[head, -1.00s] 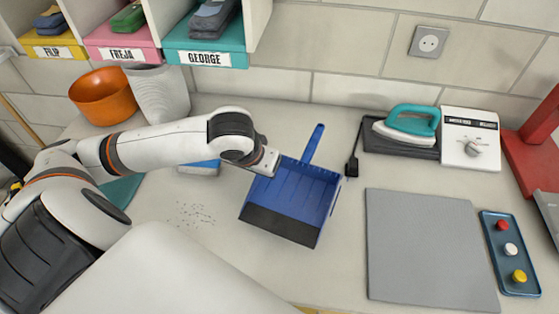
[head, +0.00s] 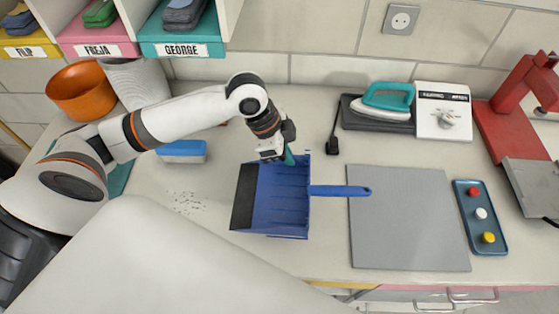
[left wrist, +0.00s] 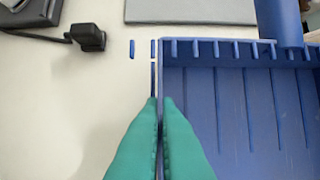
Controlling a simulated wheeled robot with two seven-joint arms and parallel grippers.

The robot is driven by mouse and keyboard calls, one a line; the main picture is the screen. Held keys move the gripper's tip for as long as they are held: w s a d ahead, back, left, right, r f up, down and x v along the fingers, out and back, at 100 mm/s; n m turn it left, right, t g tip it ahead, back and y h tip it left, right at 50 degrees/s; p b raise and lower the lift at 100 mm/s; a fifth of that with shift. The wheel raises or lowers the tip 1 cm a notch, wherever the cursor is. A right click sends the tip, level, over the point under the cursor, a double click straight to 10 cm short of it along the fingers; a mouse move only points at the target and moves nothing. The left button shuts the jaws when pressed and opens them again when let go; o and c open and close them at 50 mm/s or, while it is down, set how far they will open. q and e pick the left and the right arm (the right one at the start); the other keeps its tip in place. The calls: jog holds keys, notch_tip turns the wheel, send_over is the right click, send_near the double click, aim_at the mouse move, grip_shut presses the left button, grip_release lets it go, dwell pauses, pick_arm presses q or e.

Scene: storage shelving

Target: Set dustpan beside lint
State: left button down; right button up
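The blue dustpan (head: 276,195) has its dark lip facing left and its handle pointing right over the edge of the grey board. The lint (head: 187,203) is a patch of small dark specks on the counter, just left of the lip with a short gap. My left gripper (head: 290,158) is at the dustpan's far side wall. In the left wrist view its green fingers (left wrist: 160,103) are closed around the thin wall of the dustpan (left wrist: 240,100). I cannot tell whether the dustpan rests fully on the counter. My right gripper is not in view.
The grey board (head: 410,225) and a tray with coloured knobs (head: 481,240) are to the right. An iron (head: 388,100) and a black plug (head: 332,146) are at the back.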

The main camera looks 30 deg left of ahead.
aim_at(286, 173)
pick_arm(q)
jog(key=shift+f+p, duration=0.3)
jog(key=shift+f, duration=3.25)
jog(key=c, duration=2.1)
grip_release()
jog(key=shift+f, duration=0.15)
jog(key=o, duration=0.4)
jog(key=b+v, duration=0.1)
jog(key=v, duration=1.1)
jog(key=shift+s, duration=0.1)
